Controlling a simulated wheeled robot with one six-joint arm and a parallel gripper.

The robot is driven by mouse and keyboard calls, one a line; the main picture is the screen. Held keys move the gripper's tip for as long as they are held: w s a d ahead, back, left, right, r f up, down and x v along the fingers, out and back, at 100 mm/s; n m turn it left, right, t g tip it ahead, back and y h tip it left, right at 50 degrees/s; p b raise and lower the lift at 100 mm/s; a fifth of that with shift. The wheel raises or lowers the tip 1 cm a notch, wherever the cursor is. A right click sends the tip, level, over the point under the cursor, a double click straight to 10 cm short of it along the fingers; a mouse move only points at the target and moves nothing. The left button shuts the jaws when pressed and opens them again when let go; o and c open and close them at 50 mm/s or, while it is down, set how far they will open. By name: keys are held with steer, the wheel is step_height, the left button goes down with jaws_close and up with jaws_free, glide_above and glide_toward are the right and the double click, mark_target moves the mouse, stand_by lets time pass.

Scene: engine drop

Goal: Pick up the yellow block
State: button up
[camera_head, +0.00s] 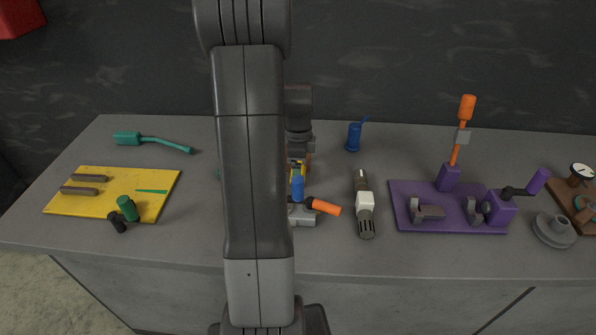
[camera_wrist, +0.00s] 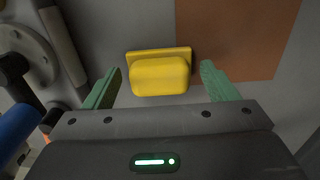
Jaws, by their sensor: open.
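The yellow block (camera_wrist: 160,75) shows in the wrist view, a rounded body with a wider flat flange behind it. My gripper (camera_wrist: 161,72) is open, with one green finger on each side of the block and visible gaps between. The jaws are empty; I cannot tell how high the fingertips are above the surface. In the head view my arm hides most of this spot, and only a small yellow patch (camera_head: 297,168) shows under my wrist.
An orange-brown patch (camera_wrist: 235,40) lies beside the block. A blue-and-grey tool with an orange handle (camera_head: 325,207) stands close in front. A white-and-dark tool (camera_head: 365,203), purple plate fixture (camera_head: 455,220) and blue can (camera_head: 354,137) are to the right; a yellow board (camera_head: 150,180) is left.

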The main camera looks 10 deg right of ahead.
steer(key=shift+c, duration=0.2)
steer(key=c, duration=1.2)
steer(key=shift+o, duration=0.3)
step_height(320, 180, up, 10)
steer(key=shift+r+b, duration=0.1)
steer(key=shift+b, duration=0.2)
steer(key=o, duration=0.5)
steer(key=shift+c, duration=1.4)
